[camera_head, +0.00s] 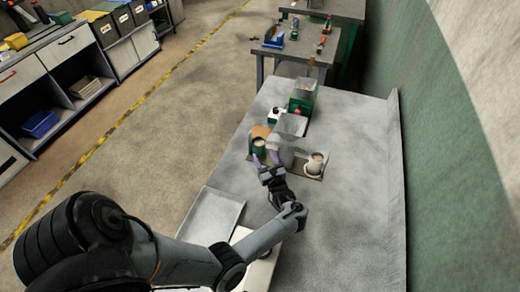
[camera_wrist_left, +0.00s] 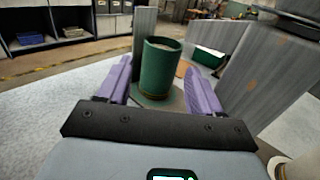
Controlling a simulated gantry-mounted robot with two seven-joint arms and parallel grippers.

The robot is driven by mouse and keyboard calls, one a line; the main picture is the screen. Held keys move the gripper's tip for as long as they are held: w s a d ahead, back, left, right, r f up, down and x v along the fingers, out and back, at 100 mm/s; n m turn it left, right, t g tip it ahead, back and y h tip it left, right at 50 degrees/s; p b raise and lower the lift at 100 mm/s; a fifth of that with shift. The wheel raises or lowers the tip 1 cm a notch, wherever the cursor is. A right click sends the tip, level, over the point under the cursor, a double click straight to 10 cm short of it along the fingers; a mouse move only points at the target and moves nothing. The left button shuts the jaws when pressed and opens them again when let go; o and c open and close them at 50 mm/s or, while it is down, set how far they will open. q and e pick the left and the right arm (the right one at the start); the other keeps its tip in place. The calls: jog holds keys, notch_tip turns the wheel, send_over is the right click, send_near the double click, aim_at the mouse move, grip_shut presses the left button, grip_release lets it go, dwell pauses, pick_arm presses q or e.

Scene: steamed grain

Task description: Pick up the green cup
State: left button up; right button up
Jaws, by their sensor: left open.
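The green cup (camera_head: 259,146) stands upright on the grey table, in a small station beside grey upright panels. In the left wrist view the green cup (camera_wrist_left: 160,66) is straight ahead, with pale contents near its rim. My left gripper (camera_head: 266,160) is open, with its purple fingers at the near side of the cup. In the left wrist view the fingers of the left gripper (camera_wrist_left: 160,85) are apart, one on each side of the cup's line. I cannot tell whether they touch it. My right gripper is not in view.
A green box (camera_head: 302,98) is farther back. A grey tray (camera_head: 211,217) lies at the table's near left. The table's right side (camera_head: 350,200) is clear.

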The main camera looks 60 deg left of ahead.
aim_at(261, 149)
pick_arm(q)
jog(key=shift+w+a+f+b, duration=0.1)
jog(key=shift+w+a, duration=0.15)
jog(key=shift+a, duration=0.65)
jog(key=shift+w+a+f+b, duration=0.1)
jog(key=shift+w+a+b, duration=0.1)
jog(key=shift+a, duration=0.65)
jog(key=shift+w+a+b, duration=0.1)
jog(key=shift+w+a, duration=0.15)
jog(key=shift+a, duration=0.65)
grip_shut()
